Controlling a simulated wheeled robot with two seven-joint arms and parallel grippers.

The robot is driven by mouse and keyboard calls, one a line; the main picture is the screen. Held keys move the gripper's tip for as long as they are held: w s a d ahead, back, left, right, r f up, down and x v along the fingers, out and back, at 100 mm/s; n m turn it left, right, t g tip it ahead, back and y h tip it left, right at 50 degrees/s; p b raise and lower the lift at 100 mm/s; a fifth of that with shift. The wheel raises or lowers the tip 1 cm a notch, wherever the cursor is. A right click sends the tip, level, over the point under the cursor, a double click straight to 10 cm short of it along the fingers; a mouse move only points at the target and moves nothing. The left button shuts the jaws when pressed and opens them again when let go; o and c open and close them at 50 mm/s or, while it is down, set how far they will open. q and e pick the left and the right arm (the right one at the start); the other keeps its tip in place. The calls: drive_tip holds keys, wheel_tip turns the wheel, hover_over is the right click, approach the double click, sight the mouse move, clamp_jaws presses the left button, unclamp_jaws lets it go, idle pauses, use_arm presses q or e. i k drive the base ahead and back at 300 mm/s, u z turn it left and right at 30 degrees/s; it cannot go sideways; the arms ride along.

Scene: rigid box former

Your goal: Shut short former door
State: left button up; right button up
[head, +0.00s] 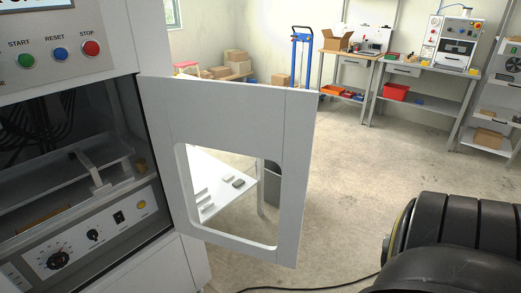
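The short former door (228,110) is a white panel with a rounded rectangular window opening. It stands open, hinged along its left edge on the box former (130,20) and swung out to the right. Through its window I see a white surface with small grey blocks and part of the floor. The former's dark interior (60,150) is exposed at left, with a metal rail and a lower panel of knobs. Neither gripper is in view. A black arm link of mine fills the lower right corner, apart from the door.
Start, reset and stop buttons (60,54) sit on the former above the interior. A black cable (310,287) lies on the floor. The concrete floor (370,170) right of the door is clear. Workbenches (425,75), boxes and a blue hand truck (301,60) stand far back.

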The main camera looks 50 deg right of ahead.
sight(276, 124)
drive_tip(key=z, duration=3.15)
drive_tip(key=i, duration=4.15)
drive_tip(key=u, duration=4.85)
drive_tip(key=i, duration=1.65)
